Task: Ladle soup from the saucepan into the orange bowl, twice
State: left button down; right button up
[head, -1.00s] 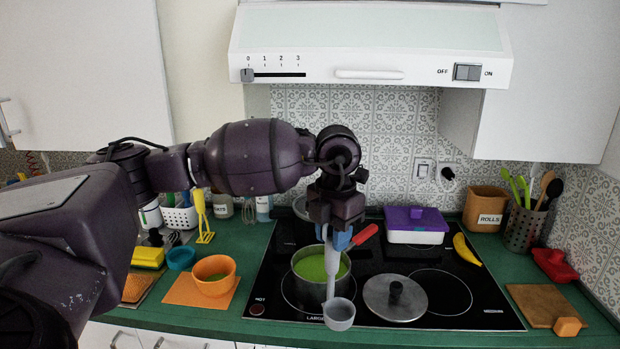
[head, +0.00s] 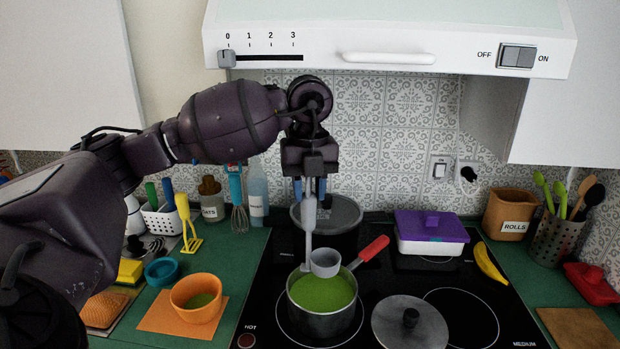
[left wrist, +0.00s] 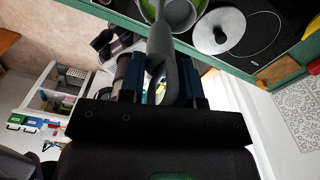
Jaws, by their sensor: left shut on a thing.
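The saucepan (head: 322,319) of green soup stands on the front left burner, its red handle (head: 374,248) pointing back right. My left gripper (head: 311,190) is shut on the grey ladle (head: 309,228), which hangs down with its cup (head: 324,262) over the back of the pan, at about rim height. Whether the cup touches the soup or holds any I cannot tell. The ladle handle (left wrist: 162,45) also shows between the fingers in the left wrist view. The orange bowl (head: 196,298), with some green soup in it, stands on an orange mat (head: 157,318) left of the hob. My right gripper is out of view.
A grey lid (head: 410,324) lies on the hob right of the saucepan. A large dark pot (head: 326,214) stands behind. A purple-lidded box (head: 431,232) and a banana (head: 490,264) are at the right. A teal bowl (head: 163,272) sits behind the orange bowl. The range hood (head: 390,40) hangs above.

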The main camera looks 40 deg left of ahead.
aim_at(309, 229)
pick_arm(q)
jog(key=shift+w+a+r, duration=0.1)
jog(key=shift+w, duration=0.05)
jog(key=shift+f, duration=0.3)
jog(key=shift+f+b, duration=0.4)
jog(key=shift+b, duration=0.05)
jog(key=shift+f+b, duration=0.55)
jog(key=shift+f, duration=0.4)
jog(key=shift+f+b, duration=0.3)
jog(key=shift+f, duration=0.2)
jog(key=shift+f+b, duration=0.4)
jog(key=shift+f, duration=0.3)
jog(key=shift+f+b, duration=0.5)
jog(key=shift+f, duration=0.4)
jog(key=shift+f+b, duration=0.45)
jog(key=shift+f, duration=0.5)
jog(key=shift+f+b, duration=0.55)
jog(key=shift+f, duration=0.95)
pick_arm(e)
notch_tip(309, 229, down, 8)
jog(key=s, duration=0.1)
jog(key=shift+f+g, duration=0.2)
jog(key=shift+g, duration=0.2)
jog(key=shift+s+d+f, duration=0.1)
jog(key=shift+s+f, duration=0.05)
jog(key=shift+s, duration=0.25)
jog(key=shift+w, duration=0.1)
